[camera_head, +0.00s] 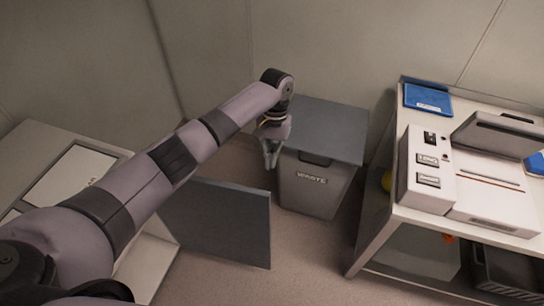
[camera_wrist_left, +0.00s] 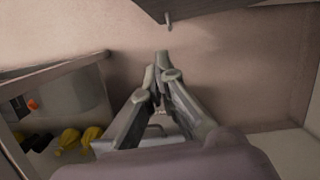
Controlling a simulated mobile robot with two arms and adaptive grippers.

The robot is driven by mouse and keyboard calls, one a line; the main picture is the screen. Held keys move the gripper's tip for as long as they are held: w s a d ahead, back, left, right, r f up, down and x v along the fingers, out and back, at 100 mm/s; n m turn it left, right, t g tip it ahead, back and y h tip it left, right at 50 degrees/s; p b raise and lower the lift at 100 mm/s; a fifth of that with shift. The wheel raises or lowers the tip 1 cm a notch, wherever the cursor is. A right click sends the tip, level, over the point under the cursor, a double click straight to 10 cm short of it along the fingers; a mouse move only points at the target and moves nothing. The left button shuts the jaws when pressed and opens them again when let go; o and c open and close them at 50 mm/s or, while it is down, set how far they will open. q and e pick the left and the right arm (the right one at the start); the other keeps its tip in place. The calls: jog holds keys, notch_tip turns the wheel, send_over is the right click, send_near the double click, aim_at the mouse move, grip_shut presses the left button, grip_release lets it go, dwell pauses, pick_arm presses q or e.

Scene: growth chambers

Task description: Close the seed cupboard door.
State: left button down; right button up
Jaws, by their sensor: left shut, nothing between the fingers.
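A dark grey flat panel (camera_head: 222,225), which looks like the cupboard door, stands open on edge, reaching right from the pale cupboard (camera_head: 150,262) at the left. My arm hides part of the cupboard and the panel's near-left end. My left gripper (camera_head: 269,166) is shut and empty, pointing down just beyond the panel's free right end, apart from it as far as I can tell. In the left wrist view the shut fingers (camera_wrist_left: 162,75) are over the floor; a dark panel edge with a small knob (camera_wrist_left: 168,20) shows at the top. My right gripper is not in view.
A grey waste bin (camera_head: 312,188) with a flat lid stands close behind my left gripper. A bench (camera_head: 385,225) with a white machine (camera_head: 428,170) stands at the right. Yellow items (camera_wrist_left: 70,138) lie at the wrist view's left. Floor (camera_head: 310,255) is clear between panel and bench.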

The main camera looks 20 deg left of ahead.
pick_arm(q)
jog(key=s+f+p, duration=0.2)
jog(key=s+f, duration=0.3)
jog(key=f, duration=0.1)
jog(key=shift+s+f, duration=0.35)
jog(key=shift+f, duration=0.05)
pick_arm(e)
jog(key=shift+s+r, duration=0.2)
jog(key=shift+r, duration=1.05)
pick_arm(q)
jog(key=shift+d, duration=0.1)
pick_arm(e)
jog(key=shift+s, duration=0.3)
